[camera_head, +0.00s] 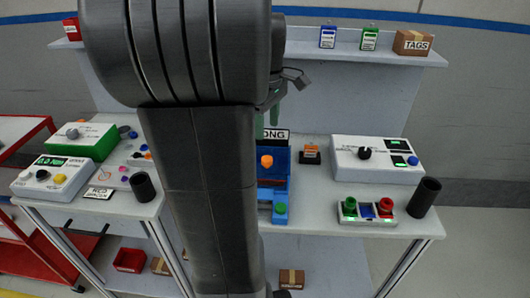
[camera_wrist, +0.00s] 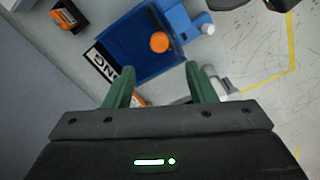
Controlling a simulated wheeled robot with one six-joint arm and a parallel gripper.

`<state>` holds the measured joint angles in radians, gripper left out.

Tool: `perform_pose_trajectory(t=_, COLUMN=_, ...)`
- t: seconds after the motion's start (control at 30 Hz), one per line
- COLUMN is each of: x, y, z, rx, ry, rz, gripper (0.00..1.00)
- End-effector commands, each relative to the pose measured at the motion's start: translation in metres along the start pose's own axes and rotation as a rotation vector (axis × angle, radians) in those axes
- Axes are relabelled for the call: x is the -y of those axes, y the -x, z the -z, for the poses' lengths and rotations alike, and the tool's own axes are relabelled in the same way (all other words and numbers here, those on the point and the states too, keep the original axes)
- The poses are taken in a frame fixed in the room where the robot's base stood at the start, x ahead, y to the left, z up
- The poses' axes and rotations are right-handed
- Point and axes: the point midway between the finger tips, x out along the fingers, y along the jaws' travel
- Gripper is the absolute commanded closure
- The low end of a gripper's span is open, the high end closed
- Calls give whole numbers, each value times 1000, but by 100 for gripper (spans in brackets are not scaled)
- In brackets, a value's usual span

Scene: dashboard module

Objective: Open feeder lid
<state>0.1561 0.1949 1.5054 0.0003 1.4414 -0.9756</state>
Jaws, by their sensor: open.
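The blue feeder (camera_head: 276,195) stands at the middle of the bench, partly hidden by my arm. Its dark blue lid (camera_wrist: 134,54) fills the upper middle of the wrist view and looks shut. An orange knob (camera_wrist: 159,42) sits on the lid; it also shows in the head view (camera_head: 266,161). My gripper (camera_wrist: 160,78) has two green fingers, spread apart with nothing between them. In the wrist view the knob appears just beyond the gap between the fingertips. In the head view the fingers (camera_head: 273,114) are above and behind the feeder, partly behind my arm.
A sign (camera_head: 276,134) stands behind the feeder, with an orange-topped black device (camera_head: 311,154) to the right. A white control box (camera_head: 376,158), a button panel (camera_head: 367,210) and a black cup (camera_head: 424,197) stand farther right. A shelf (camera_head: 345,49) runs above.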

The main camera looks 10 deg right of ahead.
Motion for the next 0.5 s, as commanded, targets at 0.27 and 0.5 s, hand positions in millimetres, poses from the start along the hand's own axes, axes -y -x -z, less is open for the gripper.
perform_pose_trajectory(t=0.27, x=1, y=-62, z=0, rx=3, ry=-1, rz=3, gripper=49)
perform_pose_trajectory(t=0.5, x=0, y=-95, z=0, rx=1, ry=-1, rz=1, gripper=49)
